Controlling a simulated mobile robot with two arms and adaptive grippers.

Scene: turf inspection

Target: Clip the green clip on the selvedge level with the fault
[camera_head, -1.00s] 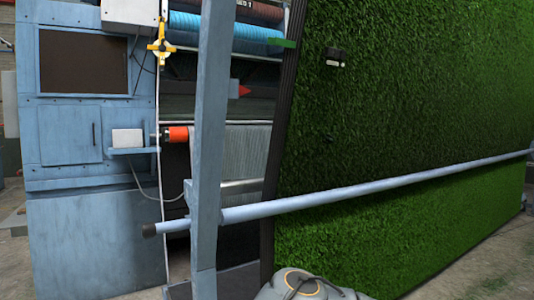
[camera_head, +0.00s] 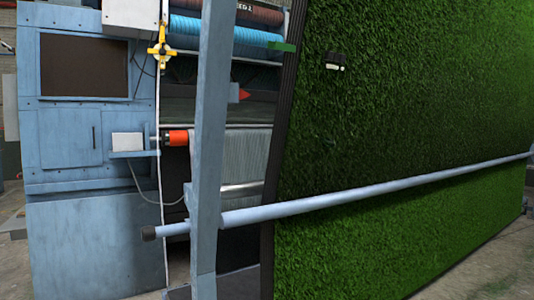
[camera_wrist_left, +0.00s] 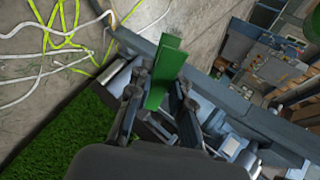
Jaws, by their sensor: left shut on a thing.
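In the left wrist view my left gripper (camera_wrist_left: 158,95) is shut on the green clip (camera_wrist_left: 170,68), a flat green piece standing up between the dark fingers. In the head view a green piece (camera_head: 282,46) sticks out leftward at the dark selvedge (camera_head: 283,110) of the turf (camera_head: 400,120). I cannot tell whether it is the same clip, and no gripper shows around it there. A small black and white thing (camera_head: 335,62) lies on the turf, slightly lower than the green piece. The fault is not clear to make out. My right gripper is out of view.
A blue post (camera_head: 207,150) stands left of the selvedge, and a pale bar (camera_head: 370,187) crosses in front of the turf. A blue machine cabinet (camera_head: 95,240) is at left. Loose white and yellow strands (camera_wrist_left: 60,50) lie on the floor.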

